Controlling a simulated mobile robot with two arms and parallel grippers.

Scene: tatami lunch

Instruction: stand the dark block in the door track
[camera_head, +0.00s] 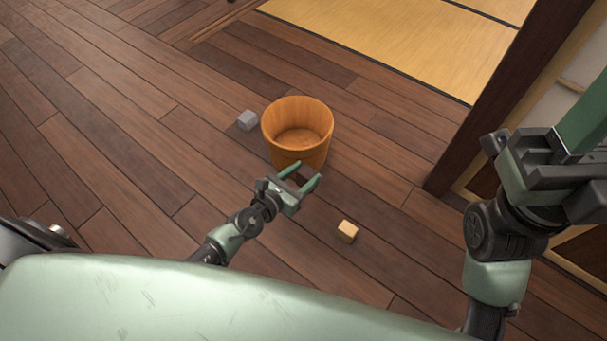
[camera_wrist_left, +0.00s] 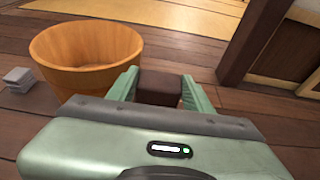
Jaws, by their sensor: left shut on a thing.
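My left gripper (camera_head: 307,177) is shut on the dark block, low over the wooden floor just in front of a wooden tub. In the left wrist view the dark brown block (camera_wrist_left: 160,88) sits between the two green fingers, its lower part hidden by the gripper body. In the head view the block hardly shows against the dark floor. My right gripper (camera_head: 575,150) is at the right edge, partly cut off, and its fingers do not show clearly. I cannot clearly make out the door track; a narrow grooved strip (camera_head: 213,28) runs in the floor at the top left.
The round wooden tub (camera_head: 268,140) stands open and upright beyond my left gripper. A grey block (camera_head: 247,120) lies left of it. A pale wood block (camera_head: 347,231) lies nearer, to the right. A dark post (camera_head: 465,150) stands at the right. The left floor is clear.

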